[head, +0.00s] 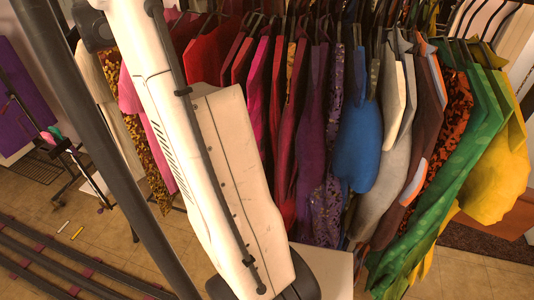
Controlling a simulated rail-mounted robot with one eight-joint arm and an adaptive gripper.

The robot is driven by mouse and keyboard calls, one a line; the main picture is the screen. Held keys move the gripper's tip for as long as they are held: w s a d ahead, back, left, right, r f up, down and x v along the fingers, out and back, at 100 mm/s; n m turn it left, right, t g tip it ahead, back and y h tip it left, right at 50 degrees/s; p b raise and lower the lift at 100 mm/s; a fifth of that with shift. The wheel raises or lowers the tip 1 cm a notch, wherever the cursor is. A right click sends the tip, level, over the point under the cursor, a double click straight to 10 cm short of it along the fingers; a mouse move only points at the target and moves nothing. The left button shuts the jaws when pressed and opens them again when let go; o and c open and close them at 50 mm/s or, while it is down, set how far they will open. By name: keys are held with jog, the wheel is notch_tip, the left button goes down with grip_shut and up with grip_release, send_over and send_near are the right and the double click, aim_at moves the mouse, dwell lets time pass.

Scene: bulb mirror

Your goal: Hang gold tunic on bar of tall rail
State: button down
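Two garments could be the gold tunic, and I cannot tell which is meant. One is a gold-and-dark patterned garment (151,172) hanging at the left, partly hidden behind my white arm. The other is a yellow garment (495,185) hanging at the far right, beside green ones. A dark rail bar (508,2) shows at the top right edge, with hangers under it. I cannot tell whether this is the tall rail. My arm crosses the left and middle of the view. My gripper does not show.
Red, purple, blue (357,130), grey and green (460,165) garments hang tightly packed. A dark slanted post (85,110) crosses the left. A purple panel or cloth (22,100) stands at far left. Floor tracks (60,262) run at lower left. Tiled floor (110,240) shows beside them.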

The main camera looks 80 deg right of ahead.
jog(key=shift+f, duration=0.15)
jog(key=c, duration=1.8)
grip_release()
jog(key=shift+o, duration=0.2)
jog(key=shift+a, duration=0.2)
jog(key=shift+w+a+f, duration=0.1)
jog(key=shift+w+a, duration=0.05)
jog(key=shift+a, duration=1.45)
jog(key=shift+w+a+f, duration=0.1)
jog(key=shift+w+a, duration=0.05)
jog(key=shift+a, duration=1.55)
